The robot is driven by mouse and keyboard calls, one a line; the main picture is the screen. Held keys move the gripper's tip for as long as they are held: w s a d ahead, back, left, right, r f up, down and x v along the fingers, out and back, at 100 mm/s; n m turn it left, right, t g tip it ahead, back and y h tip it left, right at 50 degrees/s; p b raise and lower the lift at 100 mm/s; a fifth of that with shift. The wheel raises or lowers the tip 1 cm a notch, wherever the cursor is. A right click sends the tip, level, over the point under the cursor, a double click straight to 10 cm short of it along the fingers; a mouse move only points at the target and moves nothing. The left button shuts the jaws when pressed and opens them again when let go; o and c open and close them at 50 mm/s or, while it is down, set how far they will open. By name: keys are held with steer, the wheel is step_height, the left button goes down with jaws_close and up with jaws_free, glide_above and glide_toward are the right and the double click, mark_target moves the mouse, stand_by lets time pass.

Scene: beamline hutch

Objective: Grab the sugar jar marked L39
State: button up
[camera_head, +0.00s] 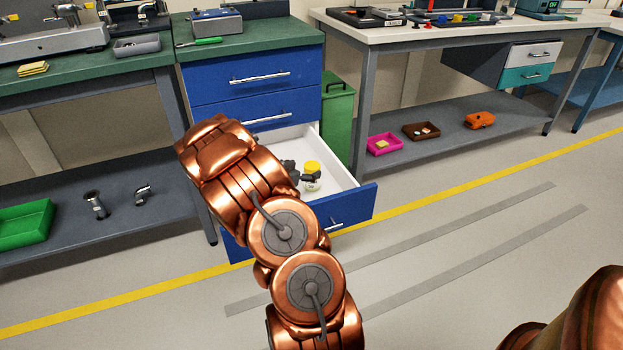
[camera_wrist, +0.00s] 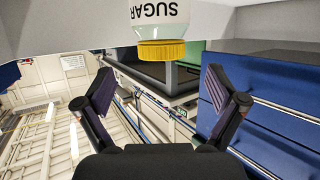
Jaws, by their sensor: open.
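The sugar jar (camera_head: 312,168) has a yellow lid and a pale body and stands inside an open white-lined drawer (camera_head: 345,168). In the wrist view the jar (camera_wrist: 161,14) appears upside down at the top, with "SUGAR" on its label and the yellow lid toward me. No L39 mark is readable. My gripper (camera_wrist: 159,78) is open and empty, its dark fingers spread either side of the jar's line, with the jar beyond the fingertips. In the head view my gripper (camera_head: 300,174) reaches into the drawer close to the jar, and my copper arm hides part of the drawer.
The blue drawer cabinet (camera_head: 250,72) has closed drawers above the open one. A green bin (camera_head: 338,125) stands right of it. Benches flank both sides; a pink tray (camera_head: 384,144) and a brown tray (camera_head: 421,131) lie on the right lower shelf. The floor in front is clear.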

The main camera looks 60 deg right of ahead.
mark_target(310, 167)
steer(key=shift+b+x, duration=0.5)
steer(key=shift+x, duration=0.85)
steer(key=shift+b+x, duration=0.3)
steer(key=shift+x, duration=1.1)
steer(key=shift+w+a, duration=0.1)
steer(key=shift+c, duration=0.2)
steer(key=c, duration=1.5)
